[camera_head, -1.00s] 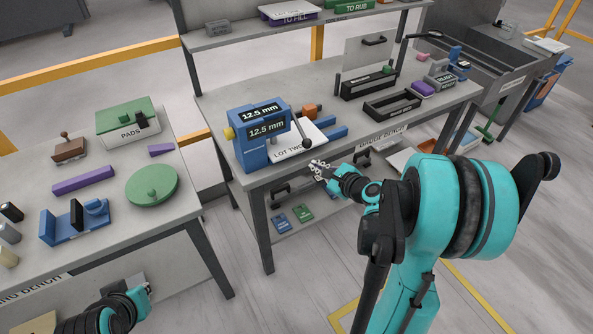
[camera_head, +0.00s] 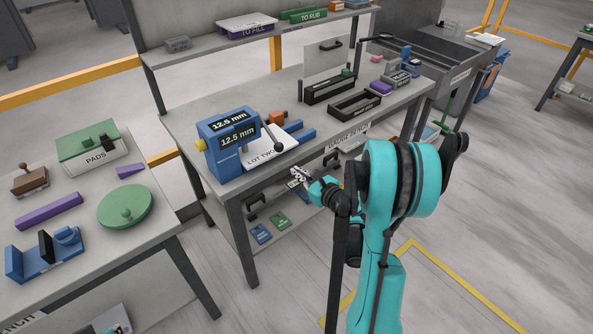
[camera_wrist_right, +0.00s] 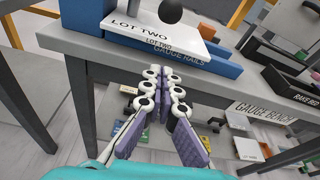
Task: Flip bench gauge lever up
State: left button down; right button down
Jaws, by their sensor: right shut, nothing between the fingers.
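The blue bench gauge (camera_head: 228,146) stands on the gauge bench with two displays reading 12.5 mm. Its lever (camera_head: 271,136) is a dark rod with a black ball at its end, slanting down to the front right. The ball (camera_wrist_right: 170,11) also shows at the top of the right wrist view. My right gripper (camera_head: 298,177) is shut and empty, in front of the bench edge and below the ball, apart from it. Its fingertips (camera_wrist_right: 164,76) lie close together in the right wrist view.
A white LOT TWO block (camera_head: 270,152) sits under the lever, beside blue rails (camera_head: 302,136). The bench front edge (camera_wrist_right: 60,42) lies between my right gripper and the bench top. Black trays (camera_head: 355,105) stand further right. A side bench (camera_head: 150,222) is at left.

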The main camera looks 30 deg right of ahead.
jog(key=b+x, duration=0.2)
jog(key=x, duration=0.6)
jog(key=r, duration=0.4)
jog(key=shift+s+a+b, duration=0.2)
jog(key=shift+s+b, duration=0.1)
jog(key=shift+s, duration=0.05)
notch_tip(320, 180, up, 12)
jog(key=s+g+p, duration=0.2)
jog(key=g+p, duration=0.5)
jog(key=p, duration=0.9)
jog(key=shift+d+p, duration=0.15)
jog(key=shift+p, duration=0.25)
